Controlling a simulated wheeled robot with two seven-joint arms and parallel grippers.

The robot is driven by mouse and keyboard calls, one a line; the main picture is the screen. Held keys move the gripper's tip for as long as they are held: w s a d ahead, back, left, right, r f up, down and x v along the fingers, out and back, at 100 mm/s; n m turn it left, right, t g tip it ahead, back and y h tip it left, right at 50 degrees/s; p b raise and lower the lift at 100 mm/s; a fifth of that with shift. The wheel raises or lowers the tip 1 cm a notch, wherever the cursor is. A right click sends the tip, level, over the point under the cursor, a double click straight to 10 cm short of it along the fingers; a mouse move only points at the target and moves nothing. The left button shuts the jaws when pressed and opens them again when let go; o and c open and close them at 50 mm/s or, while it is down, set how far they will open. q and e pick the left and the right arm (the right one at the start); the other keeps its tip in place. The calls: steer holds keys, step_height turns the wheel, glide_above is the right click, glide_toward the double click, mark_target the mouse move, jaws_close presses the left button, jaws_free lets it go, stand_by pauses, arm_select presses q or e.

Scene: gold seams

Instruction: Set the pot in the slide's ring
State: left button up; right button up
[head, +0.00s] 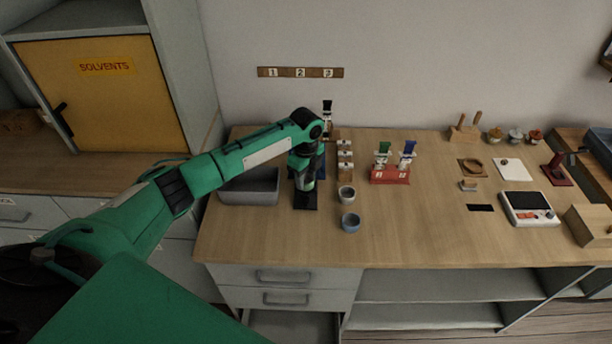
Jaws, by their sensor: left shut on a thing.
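My left gripper (304,183) reaches in from the left and points down over a dark blue and black stand (305,201) on the bench. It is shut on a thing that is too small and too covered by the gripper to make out. I cannot tell which thing is the pot. A brown ring (473,165) lies on a square wooden board at the right; I cannot tell whether it is the slide's ring. My right gripper is not in view.
A grey tray (236,196) is left of the gripper. A red rack (390,177) with green and blue tools stands right of the cups. A white scale (528,220) and a wooden block (588,228) are at the right. The bench front-centre is clear.

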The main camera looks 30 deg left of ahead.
arm_select(q)
steer(key=shift+f, duration=0.4)
steer(key=shift+f+p, duration=0.1)
steer(key=shift+p, duration=0.5)
stand_by(0.8)
steer(key=shift+f, duration=0.3)
stand_by(0.6)
steer(key=o, duration=1)
steer(key=shift+r+p, duration=0.1)
steer(key=shift+p, duration=0.2)
steer(key=shift+r+p, duration=2.35)
steer(key=shift+r, duration=0.1)
